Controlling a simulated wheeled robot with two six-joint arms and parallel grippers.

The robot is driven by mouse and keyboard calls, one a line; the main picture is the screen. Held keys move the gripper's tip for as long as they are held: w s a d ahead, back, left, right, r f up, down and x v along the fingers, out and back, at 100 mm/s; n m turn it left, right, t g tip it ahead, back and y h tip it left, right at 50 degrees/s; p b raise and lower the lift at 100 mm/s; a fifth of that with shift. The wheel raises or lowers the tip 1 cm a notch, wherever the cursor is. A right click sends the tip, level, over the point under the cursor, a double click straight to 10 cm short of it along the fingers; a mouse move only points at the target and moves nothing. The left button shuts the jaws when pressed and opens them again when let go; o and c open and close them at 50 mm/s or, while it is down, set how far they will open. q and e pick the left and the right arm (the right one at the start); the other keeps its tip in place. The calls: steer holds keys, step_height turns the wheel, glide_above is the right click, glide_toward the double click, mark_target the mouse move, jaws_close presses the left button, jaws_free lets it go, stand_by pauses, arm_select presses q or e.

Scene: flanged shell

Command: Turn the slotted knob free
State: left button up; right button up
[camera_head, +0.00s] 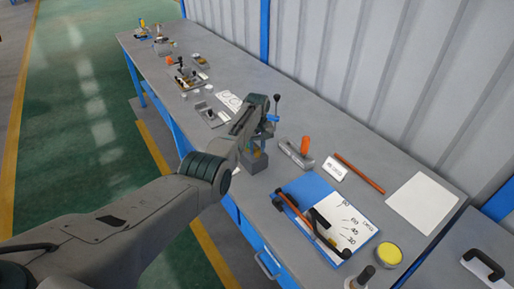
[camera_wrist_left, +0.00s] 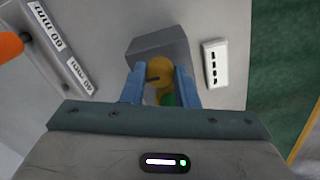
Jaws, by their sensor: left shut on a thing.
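The slotted knob (camera_wrist_left: 159,70) is yellow with a dark slot mark and sits at a grey block (camera_wrist_left: 158,46) in the left wrist view. My left gripper (camera_wrist_left: 160,84) has its two blue fingers on either side of the knob, shut on it. In the head view my left gripper (camera_head: 256,147) reaches down to the grey block (camera_head: 255,163) near the bench's front edge, and the arm and fingers hide most of the knob. My right gripper is not in view.
An orange-handled fixture (camera_head: 297,152) stands just right of the block. A blue board with an angle scale (camera_head: 345,228), a yellow round lid (camera_head: 389,253) and a white sheet (camera_head: 422,203) lie further right. Several small fixtures stand along the far bench. A ribbed wall backs the bench.

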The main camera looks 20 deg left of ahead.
mark_target(257, 150)
arm_select(q)
steer(key=shift+r, duration=0.1)
steer(key=o, duration=0.7)
step_height(257, 150, up, 11)
steer(key=b, duration=0.2)
steer(key=shift+b, duration=0.4)
steer(key=shift+f, duration=0.2)
